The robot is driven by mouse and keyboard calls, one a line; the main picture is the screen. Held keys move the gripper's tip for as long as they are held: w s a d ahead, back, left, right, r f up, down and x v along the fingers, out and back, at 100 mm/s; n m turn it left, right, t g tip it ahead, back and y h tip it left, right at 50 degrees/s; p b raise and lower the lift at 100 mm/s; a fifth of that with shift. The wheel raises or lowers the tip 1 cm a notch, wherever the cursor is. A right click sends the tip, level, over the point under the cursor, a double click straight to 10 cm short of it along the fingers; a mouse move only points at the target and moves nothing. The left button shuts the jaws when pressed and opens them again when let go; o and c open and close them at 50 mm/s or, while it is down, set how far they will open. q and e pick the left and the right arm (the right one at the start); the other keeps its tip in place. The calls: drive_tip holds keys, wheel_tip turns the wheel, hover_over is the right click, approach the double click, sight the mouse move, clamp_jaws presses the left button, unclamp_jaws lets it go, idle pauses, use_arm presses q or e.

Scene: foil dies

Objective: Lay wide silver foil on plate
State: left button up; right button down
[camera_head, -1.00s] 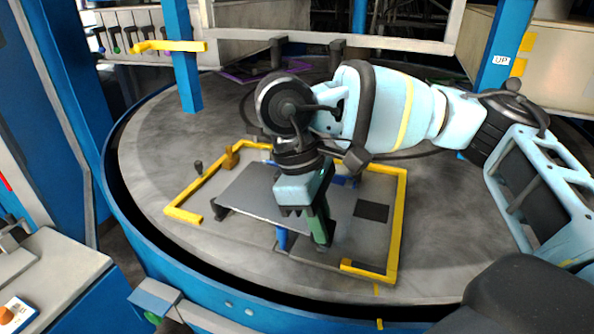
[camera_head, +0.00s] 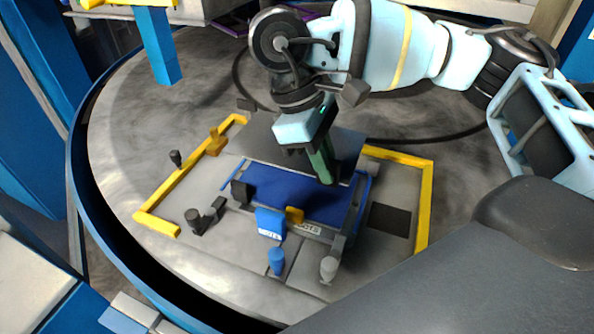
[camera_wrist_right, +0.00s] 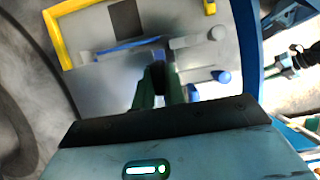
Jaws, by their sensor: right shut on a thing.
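The wide silver foil, a flat grey sheet (camera_head: 253,142), shows in the head view behind and either side of my right gripper (camera_head: 325,172). The gripper's green fingers are shut on it near its front edge. The blue plate (camera_head: 280,190) lies in front of the sheet, with its front part uncovered. The sheet hides the plate's back part; I cannot tell whether they touch. In the right wrist view the gripper fingers (camera_wrist_right: 160,82) are together, with the grey sheet (camera_wrist_right: 105,95) around them. My left gripper is not in view.
Yellow corner rails (camera_head: 427,200) frame the station on the round grey table (camera_head: 120,150).

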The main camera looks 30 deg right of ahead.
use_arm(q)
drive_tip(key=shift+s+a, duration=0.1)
use_arm(e)
drive_tip(key=shift+s, duration=0.1)
wheel_tip(320, 180, down, 5)
drive_tip(key=shift+r, duration=0.1)
drive_tip(key=shift+f, duration=2.55)
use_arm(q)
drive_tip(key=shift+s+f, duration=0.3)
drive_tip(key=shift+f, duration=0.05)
use_arm(e)
drive_tip(key=shift+f+b, duration=0.2)
drive_tip(key=shift+b, duration=0.15)
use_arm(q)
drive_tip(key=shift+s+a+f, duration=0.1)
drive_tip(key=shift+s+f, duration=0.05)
use_arm(e)
drive_tip(key=c, duration=1.5)
unclamp_jaws()
drive_tip(key=shift+r, duration=0.1)
drive_tip(key=shift+o, duration=0.2)
